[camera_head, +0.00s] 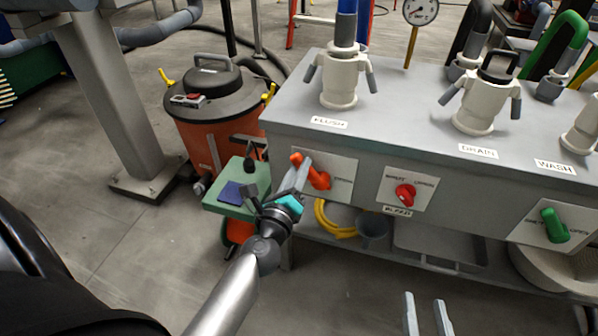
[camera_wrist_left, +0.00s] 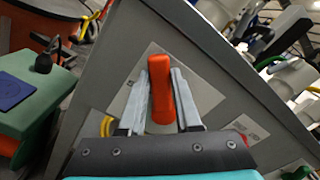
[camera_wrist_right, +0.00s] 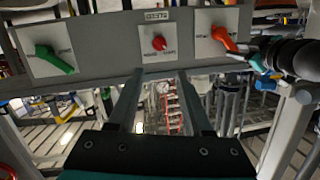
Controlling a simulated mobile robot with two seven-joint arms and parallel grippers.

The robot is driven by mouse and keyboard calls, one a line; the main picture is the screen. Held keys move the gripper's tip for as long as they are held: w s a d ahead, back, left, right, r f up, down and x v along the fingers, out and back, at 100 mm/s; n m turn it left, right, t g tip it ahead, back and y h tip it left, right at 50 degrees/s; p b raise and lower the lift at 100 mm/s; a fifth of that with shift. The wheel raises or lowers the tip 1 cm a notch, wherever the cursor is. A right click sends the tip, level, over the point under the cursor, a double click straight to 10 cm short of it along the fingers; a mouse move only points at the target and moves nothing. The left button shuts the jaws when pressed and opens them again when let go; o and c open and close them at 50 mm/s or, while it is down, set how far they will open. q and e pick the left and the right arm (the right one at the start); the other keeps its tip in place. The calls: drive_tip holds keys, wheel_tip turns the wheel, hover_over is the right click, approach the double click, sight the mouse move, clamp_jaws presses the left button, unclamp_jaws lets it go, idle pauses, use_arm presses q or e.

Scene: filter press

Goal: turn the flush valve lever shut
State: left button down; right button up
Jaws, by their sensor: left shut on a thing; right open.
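The orange flush valve lever (camera_head: 316,178) is on the front panel below the FLUSH label (camera_head: 329,122). It slants from upper left to lower right. My left gripper (camera_head: 300,176) is shut on it; in the left wrist view the lever (camera_wrist_left: 161,88) stands between the two fingers, and the gripper (camera_wrist_left: 166,95) has a finger on each side. The lever also shows in the right wrist view (camera_wrist_right: 223,38). My right gripper (camera_head: 426,310) is open and empty, low in front of the bench; its two fingers (camera_wrist_right: 160,95) are apart in the right wrist view.
A red knob (camera_head: 405,194) and a green lever (camera_head: 555,226) sit further right on the same panel. A green side table (camera_head: 236,208) stands left of the lever, with an orange vacuum (camera_head: 208,130) behind it. The floor at lower left is clear.

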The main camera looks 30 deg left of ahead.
use_arm(q)
drive_tip(key=shift+a+f+n, duration=0.15)
drive_tip(key=shift+f+n, duration=0.1)
drive_tip(key=shift+n, duration=0.15)
use_arm(e)
drive_tip(key=shift+s+a+r+t, duration=0.35)
drive_tip(key=shift+t, duration=0.25)
use_arm(q)
drive_tip(key=c, duration=0.6)
unclamp_jaws()
drive_tip(key=shift+s, duration=0.1)
drive_tip(key=v, duration=1.5)
use_arm(e)
drive_tip(key=shift+r, duration=0.1)
use_arm(q)
drive_tip(key=shift+s, duration=0.1)
use_arm(e)
drive_tip(key=shift+w, duration=0.1)
